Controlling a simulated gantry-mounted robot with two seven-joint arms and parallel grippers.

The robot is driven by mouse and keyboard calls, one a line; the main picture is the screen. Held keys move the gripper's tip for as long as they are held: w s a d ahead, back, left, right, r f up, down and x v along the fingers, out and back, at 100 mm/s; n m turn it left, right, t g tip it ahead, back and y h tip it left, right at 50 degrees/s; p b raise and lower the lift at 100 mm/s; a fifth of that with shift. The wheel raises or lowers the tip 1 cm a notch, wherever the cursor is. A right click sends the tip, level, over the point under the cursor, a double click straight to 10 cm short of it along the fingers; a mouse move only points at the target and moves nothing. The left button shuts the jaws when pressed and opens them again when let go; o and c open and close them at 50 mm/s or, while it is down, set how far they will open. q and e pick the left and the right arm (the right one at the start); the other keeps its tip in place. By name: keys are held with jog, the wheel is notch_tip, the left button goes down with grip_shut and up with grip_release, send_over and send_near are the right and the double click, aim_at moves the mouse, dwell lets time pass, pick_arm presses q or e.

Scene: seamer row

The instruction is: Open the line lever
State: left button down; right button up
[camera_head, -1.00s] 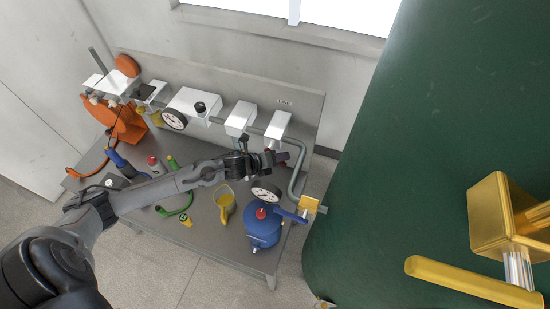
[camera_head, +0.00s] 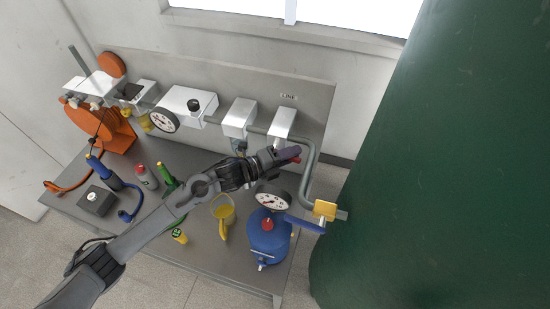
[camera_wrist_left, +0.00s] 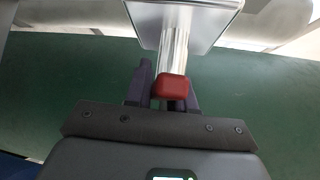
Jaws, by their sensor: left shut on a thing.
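The line lever has a red grip (camera_head: 297,159) on a clear or metallic stem (camera_wrist_left: 174,42). It hangs below the right-most white box (camera_head: 283,122), under a small "LINE" label (camera_head: 289,96). My left gripper (camera_head: 290,153) is at the lever, with its dark purple fingers shut around the red grip. In the left wrist view the red grip (camera_wrist_left: 172,87) sits between the two fingers (camera_wrist_left: 170,92), and the stem runs up into the box. The gripper hides much of the lever in the head view. My right gripper is not in view.
A dial gauge (camera_head: 271,197) and a blue canister (camera_head: 267,238) stand close below my gripper. A bent grey pipe (camera_head: 309,178) and a yellow-handled valve (camera_head: 325,210) are to its right. A large green tank (camera_head: 390,200) fills the right.

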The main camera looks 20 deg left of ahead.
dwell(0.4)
pick_arm(q)
jog(key=c, duration=1)
grip_release()
jog(key=shift+c, duration=0.2)
jog(key=shift+s+a, duration=0.2)
jog(key=shift+s, duration=0.05)
jog(key=b+v, duration=0.1)
jog(key=v, duration=0.9)
jog(key=shift+b, duration=0.35)
jog(key=shift+s+a+r, duration=0.1)
